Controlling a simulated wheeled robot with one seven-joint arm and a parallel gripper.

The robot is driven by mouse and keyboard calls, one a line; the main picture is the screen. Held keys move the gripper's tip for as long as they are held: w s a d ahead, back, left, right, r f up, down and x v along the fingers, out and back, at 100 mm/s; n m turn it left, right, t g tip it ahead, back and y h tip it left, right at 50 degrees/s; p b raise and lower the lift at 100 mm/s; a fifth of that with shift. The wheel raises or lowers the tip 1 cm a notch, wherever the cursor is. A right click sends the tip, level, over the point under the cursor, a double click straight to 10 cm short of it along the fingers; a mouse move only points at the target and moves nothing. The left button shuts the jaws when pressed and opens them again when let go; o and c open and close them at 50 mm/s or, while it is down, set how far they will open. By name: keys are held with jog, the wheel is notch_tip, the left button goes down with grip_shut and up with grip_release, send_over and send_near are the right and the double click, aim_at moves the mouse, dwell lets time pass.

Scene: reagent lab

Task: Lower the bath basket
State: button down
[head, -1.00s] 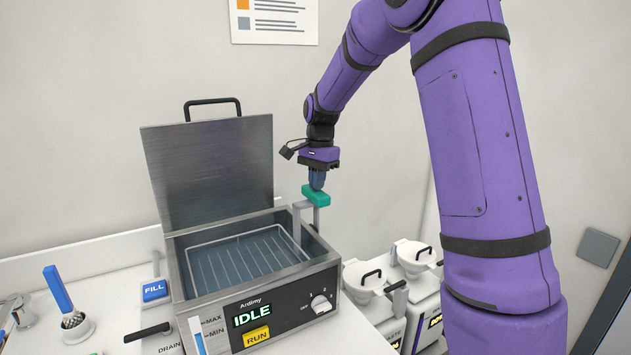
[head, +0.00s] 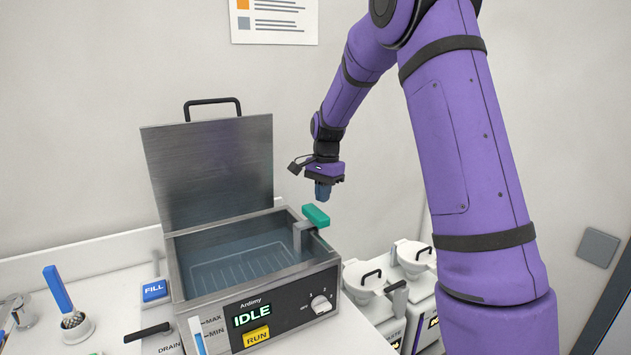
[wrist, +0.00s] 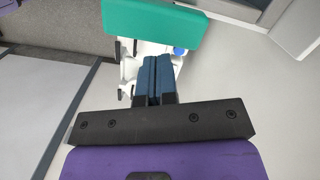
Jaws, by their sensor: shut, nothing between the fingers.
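The bath (head: 181,278) is a steel tank with its lid (head: 210,170) standing open behind it. The wire basket (head: 243,264) sits low inside, its bars faint as if under liquid. Its green handle (head: 316,215) is tilted at the bath's right rim, on a grey bracket (head: 301,238). My gripper (head: 323,196) is shut and empty, a little above the green handle and apart from it. In the wrist view my shut fingers (wrist: 158,78) point toward the green handle (wrist: 152,22), which lies just beyond the tips.
The front panel shows IDLE (head: 252,316) with a yellow RUN button (head: 257,337) and a knob (head: 320,304). A FILL button (head: 155,290) and brush holder (head: 75,322) stand left. White containers with funnels (head: 412,254) stand right. Space above the bath is open.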

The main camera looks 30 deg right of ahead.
jog(key=shift+w+d+r, duration=0.1)
jog(key=shift+d, duration=0.1)
notch_tip(320, 180, up, 11)
jog(key=d, duration=0.1)
jog(key=shift+w, duration=0.2)
dwell(0.3)
dwell(0.5)
